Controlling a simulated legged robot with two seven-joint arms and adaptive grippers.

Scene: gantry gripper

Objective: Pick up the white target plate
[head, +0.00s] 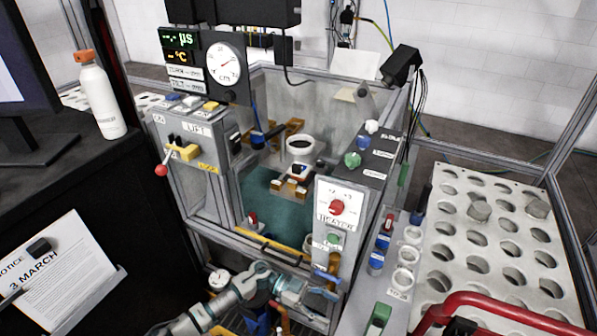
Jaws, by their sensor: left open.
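I cannot pick out the white target plate with certainty. A small white round piece with a dark top (299,146) stands inside the glass-walled chamber, above an orange-and-brown fixture (291,187) on the teal floor (262,205). My left gripper (316,296) is low in front of the chamber, below the heater panel (338,215), at the end of my grey arm. It is open, outside the chamber and apart from the white piece. Its fingertips are small and hard to make out. My right gripper does not show.
A white perforated board (480,235) with grey hexagonal pieces lies at the right. A red tube (500,303) crosses the lower right. The lift panel (195,135) with its red-knobbed lever is left of the chamber. A white bottle (101,98) stands on the black desk.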

